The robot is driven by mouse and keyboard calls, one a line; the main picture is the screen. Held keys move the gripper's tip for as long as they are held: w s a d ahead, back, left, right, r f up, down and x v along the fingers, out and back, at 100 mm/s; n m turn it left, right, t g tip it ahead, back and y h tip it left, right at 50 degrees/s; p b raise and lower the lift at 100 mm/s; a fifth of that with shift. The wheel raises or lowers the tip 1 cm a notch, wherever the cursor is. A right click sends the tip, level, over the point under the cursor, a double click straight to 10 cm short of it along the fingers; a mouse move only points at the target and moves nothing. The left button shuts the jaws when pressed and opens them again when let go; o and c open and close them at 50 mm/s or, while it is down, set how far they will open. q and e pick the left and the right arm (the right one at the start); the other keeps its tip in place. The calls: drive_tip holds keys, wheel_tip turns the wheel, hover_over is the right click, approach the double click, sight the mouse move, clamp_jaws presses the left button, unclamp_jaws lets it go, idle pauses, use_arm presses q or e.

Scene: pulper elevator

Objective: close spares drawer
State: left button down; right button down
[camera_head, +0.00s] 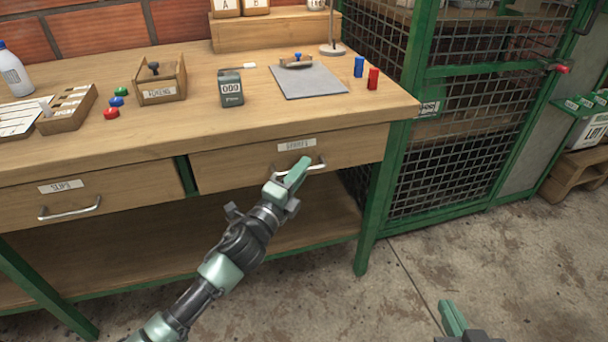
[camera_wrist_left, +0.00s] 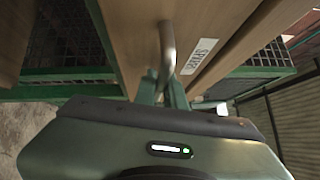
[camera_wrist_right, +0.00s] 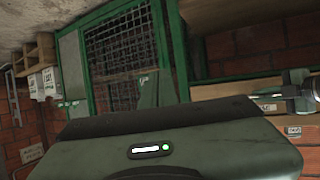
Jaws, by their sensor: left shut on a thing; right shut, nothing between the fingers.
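The spares drawer (camera_head: 235,165) is the right-hand drawer under the wooden bench top, with a white label and a metal bar handle (camera_head: 318,165). Its front looks about level with the bench edge; I cannot tell whether a small gap is left. My left gripper (camera_head: 295,177) is shut on the drawer handle. In the left wrist view the handle (camera_wrist_left: 167,48) runs between the fingertips, beside the drawer's label (camera_wrist_left: 200,55). My right gripper (camera_head: 452,318) is shut and empty, low at the bottom right, away from the bench.
The slips drawer (camera_head: 120,195) is to the left. On the bench top (camera_head: 210,125) are a tokens box (camera_head: 162,85), a dark counter (camera_head: 231,90), a grey mat (camera_head: 308,82) and blue and red pieces. A green mesh cage (camera_head: 450,140) stands right of the bench. The floor in front is clear.

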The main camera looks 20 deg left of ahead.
use_arm(q)
drive_tip(key=c, duration=1.8)
unclamp_jaws()
drive_tip(key=shift+w+a, duration=0.15)
drive_tip(key=shift+a, duration=0.05)
